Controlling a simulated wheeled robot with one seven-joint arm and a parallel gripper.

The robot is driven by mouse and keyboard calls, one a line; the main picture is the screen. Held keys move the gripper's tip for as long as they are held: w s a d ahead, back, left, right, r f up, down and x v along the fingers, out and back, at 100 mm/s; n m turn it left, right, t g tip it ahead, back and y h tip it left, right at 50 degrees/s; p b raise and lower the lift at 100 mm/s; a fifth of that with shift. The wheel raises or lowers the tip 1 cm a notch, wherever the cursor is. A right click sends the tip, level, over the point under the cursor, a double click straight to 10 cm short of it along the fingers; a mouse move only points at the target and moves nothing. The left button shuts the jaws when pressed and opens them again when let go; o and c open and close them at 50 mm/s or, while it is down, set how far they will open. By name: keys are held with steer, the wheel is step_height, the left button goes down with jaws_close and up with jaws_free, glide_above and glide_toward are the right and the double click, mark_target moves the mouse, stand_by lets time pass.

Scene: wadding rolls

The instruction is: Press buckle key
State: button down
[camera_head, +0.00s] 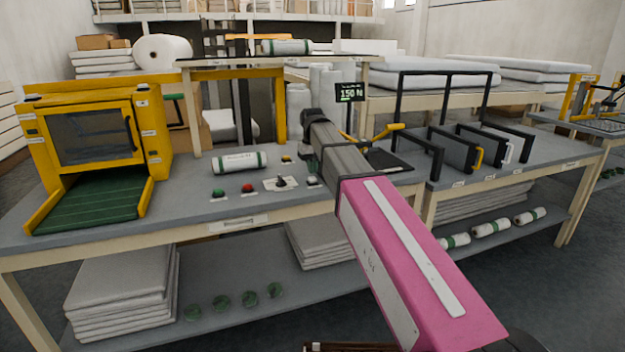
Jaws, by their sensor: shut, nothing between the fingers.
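Several controls sit on the front part of the grey workbench (185,205). They are a green button (218,193), a red button (247,188), a dark lever switch on a white plate (281,183) and a yellow button (286,158) farther back. Another control (312,182) lies at the right end of the row, close below my gripper. Their labels are too small to read, so I cannot tell which is the buckle key.
A wrapped roll with green bands (240,161) lies behind the buttons. A yellow-framed machine (95,140) with a green ramp stands at the left. A display reading about 150 (349,92) and black-framed panels (455,150) stand right of my arm. Bench space left of the buttons is clear.

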mark_target(312, 178)
steer(key=shift+f, duration=1.35)
steer(key=shift+r, duration=1.45)
step_height(312, 178, up, 6)
